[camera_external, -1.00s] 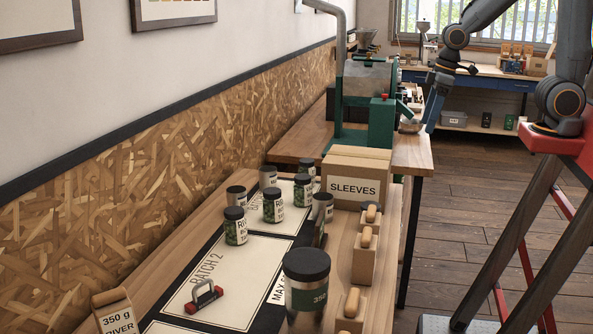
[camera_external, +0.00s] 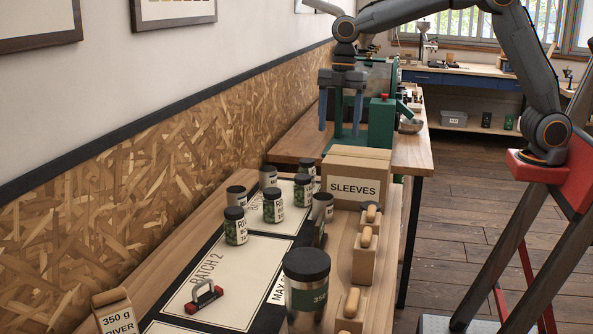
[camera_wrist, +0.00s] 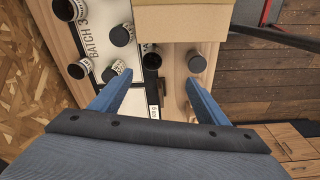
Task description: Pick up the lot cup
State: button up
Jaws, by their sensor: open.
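My gripper (camera_external: 341,118) is open and empty, its two blue fingers pointing down, in the air above the far part of the near table. It shows in the wrist view (camera_wrist: 157,88) with several lidded cups below and ahead of it. Cups with dark lids and green labels, such as one cup (camera_external: 235,226) and another (camera_external: 273,206), stand upright on the mat. A metal cup with a dark top (camera_external: 323,206) stands beside the box. A large cup marked 350 (camera_external: 306,282) stands closer. I cannot tell which is the lot cup.
A SLEEVES carton (camera_external: 355,180) stands right of the cups. A green roasting machine (camera_external: 377,125) stands behind.

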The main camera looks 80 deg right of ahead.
jog(key=w+a+n+b, duration=0.2)
jog(key=w+a+n, duration=0.1)
jog(key=w+a, duration=0.1)
send_near(323, 202)
notch_tip(323, 202, down, 3)
jog(key=w+d, duration=0.1)
jog(key=d, duration=0.2)
jog(key=shift+g, duration=0.3)
jog(key=shift+a+f+p, duration=0.2)
jog(key=shift+f+p, duration=0.45)
jog(key=shift+f, duration=0.75)
jog(key=shift+a+f+p, duration=0.2)
jog(key=shift+f+p, duration=0.45)
jog(key=shift+f, duration=0.75)
jog(key=shift+a+f+p, duration=0.2)
jog(key=shift+f+p, duration=0.45)
jog(key=shift+f, duration=0.75)
jog(key=c, duration=1.2)
